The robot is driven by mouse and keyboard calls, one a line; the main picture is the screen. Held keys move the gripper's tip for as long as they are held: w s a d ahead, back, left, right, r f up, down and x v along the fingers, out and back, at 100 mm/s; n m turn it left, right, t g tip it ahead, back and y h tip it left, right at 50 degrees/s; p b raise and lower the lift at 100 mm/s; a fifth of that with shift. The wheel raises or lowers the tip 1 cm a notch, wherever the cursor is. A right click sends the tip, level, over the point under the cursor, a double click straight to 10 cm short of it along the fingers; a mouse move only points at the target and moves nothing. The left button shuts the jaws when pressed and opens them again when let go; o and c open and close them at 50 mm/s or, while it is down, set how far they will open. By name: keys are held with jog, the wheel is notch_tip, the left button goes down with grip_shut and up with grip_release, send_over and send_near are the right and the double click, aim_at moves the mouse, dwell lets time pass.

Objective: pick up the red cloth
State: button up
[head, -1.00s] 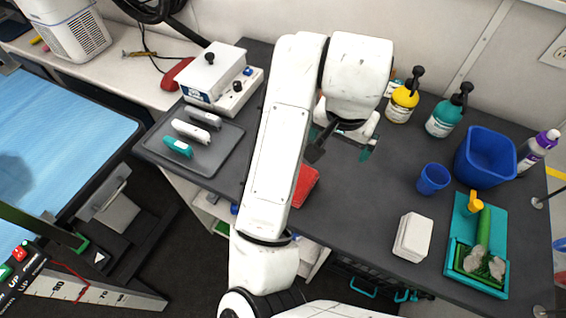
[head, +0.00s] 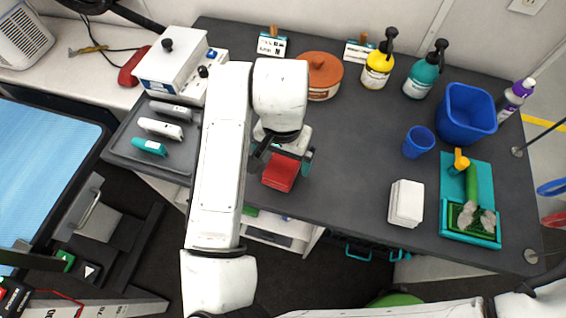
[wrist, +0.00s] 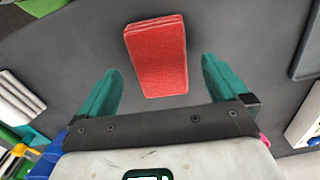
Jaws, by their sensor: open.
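The red cloth (head: 281,173) is a folded block lying on the dark grey tabletop near its front edge. In the wrist view the red cloth (wrist: 157,56) lies ahead, between the lines of my two teal fingers. My gripper (head: 284,160) is open and empty in the head view, just above and behind the cloth, and partly covers its far side. In the wrist view my gripper (wrist: 160,90) has its fingers spread wider than the cloth. I cannot tell the exact height gap.
A grey tray (head: 122,150) with clippers lies to the left. A white stack (head: 406,203), a blue cup (head: 418,142), a blue bin (head: 467,113) and a teal tray (head: 447,228) with a brush stand right. A terracotta pot (head: 320,72) stands behind. The tabletop between is clear.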

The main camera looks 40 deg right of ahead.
aim_at(283, 163)
jog(key=shift+d+f, duration=0.1)
jog(key=shift+f, duration=1.6)
jog(key=c, duration=1)
jog(key=shift+r, duration=0.1)
jog(key=shift+w+r, duration=0.1)
jog(key=shift+r, duration=0.35)
notch_tip(283, 163, up, 2)
jog(key=shift+r, duration=0.1)
jog(key=s+a+r, duration=0.1)
jog(key=a+r, duration=0.1)
jog(key=r, duration=0.1)
jog(key=s+a+r, duration=0.1)
jog(key=shift+s+a+r+b, duration=0.3)
jog(key=shift+a+r+b, duration=0.05)
jog(key=shift+r+b, duration=0.05)
jog(key=s+a+r+b, duration=0.1)
jog(key=s+a+r, duration=0.4)
jog(key=a, duration=0.2)
jog(key=shift+s+a+b, duration=0.3)
jog(key=shift+s, duration=0.1)
